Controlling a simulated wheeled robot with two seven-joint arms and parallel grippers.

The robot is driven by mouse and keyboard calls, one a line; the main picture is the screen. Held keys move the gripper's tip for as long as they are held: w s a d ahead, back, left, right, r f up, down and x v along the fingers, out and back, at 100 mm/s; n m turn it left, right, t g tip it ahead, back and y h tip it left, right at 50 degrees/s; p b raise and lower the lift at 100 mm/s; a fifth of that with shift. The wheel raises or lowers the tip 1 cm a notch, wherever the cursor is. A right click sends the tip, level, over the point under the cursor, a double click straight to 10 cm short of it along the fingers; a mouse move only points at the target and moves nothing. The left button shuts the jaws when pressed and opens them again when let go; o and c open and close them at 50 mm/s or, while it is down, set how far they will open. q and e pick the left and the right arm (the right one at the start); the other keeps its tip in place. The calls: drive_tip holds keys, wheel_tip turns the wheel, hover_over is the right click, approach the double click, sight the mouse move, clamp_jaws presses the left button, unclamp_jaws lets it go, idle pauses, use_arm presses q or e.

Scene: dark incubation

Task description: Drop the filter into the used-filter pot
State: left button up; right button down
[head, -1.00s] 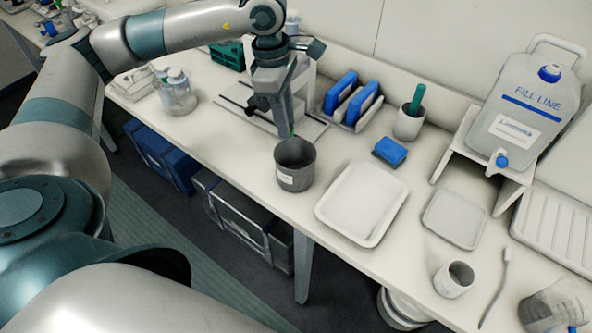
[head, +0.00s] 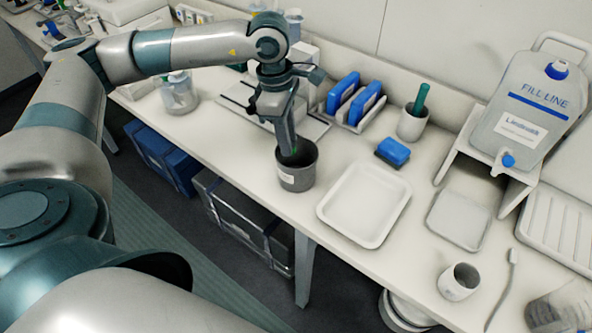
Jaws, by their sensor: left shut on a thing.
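The used-filter pot (head: 297,178) is a dark grey cylinder with a white label, standing upright near the front edge of the bench. My left gripper (head: 289,153) points down into the pot's mouth, with its fingertips at or just below the rim. The filter itself is too small or hidden by the fingers and the pot wall to make out. My right gripper is not in view.
A white tray (head: 335,224) lies right of the pot, with a blue sponge (head: 393,150) behind it. A jar (head: 179,97) stands to the left.

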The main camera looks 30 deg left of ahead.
use_arm(q)
drive_tip(key=o, duration=1.1)
drive_tip(key=shift+r, duration=0.25)
drive_tip(key=shift+a+r+b, duration=0.1)
drive_tip(key=shift+r+b, duration=0.25)
drive_tip(key=shift+r, duration=0.3)
wheel_tip(320, 180, up, 16)
drive_tip(key=a+b, duration=0.1)
drive_tip(key=b, duration=0.3)
drive_tip(key=shift+s+a+f, duration=0.2)
drive_tip(key=shift+s+a, duration=0.1)
drive_tip(key=shift+a, duration=0.1)
